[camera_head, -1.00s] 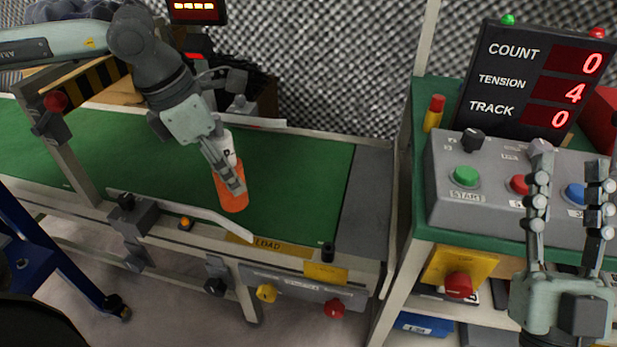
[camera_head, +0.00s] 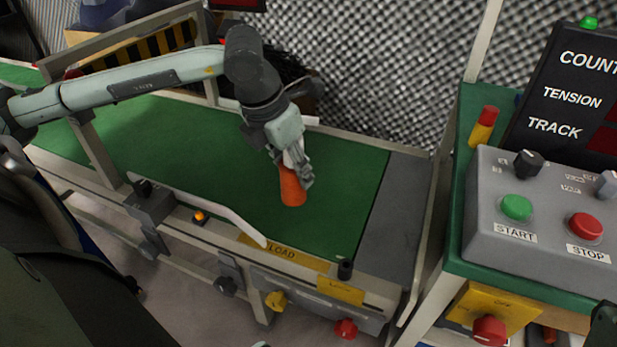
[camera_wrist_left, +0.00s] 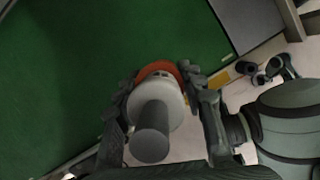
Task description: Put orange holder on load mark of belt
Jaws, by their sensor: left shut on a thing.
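The orange holder (camera_head: 292,187) is upright or slightly tilted over the green belt (camera_head: 225,150), near its right end. My left gripper (camera_head: 296,171) is shut on it from above. In the left wrist view the holder (camera_wrist_left: 160,68) shows as an orange rim between the fingers, with a white and dark grey piece standing in it. I cannot tell whether its base touches the belt. A yellow LOAD label (camera_head: 284,252) is on the belt's front rail, nearer than the holder. Only a dark piece, perhaps of my right gripper, shows at the lower right edge.
A pale guide bar (camera_head: 215,212) runs along the belt's front edge, left of the LOAD label. A control box (camera_head: 545,215) with START and STOP buttons stands on the green table at right. The belt surface around the holder is clear.

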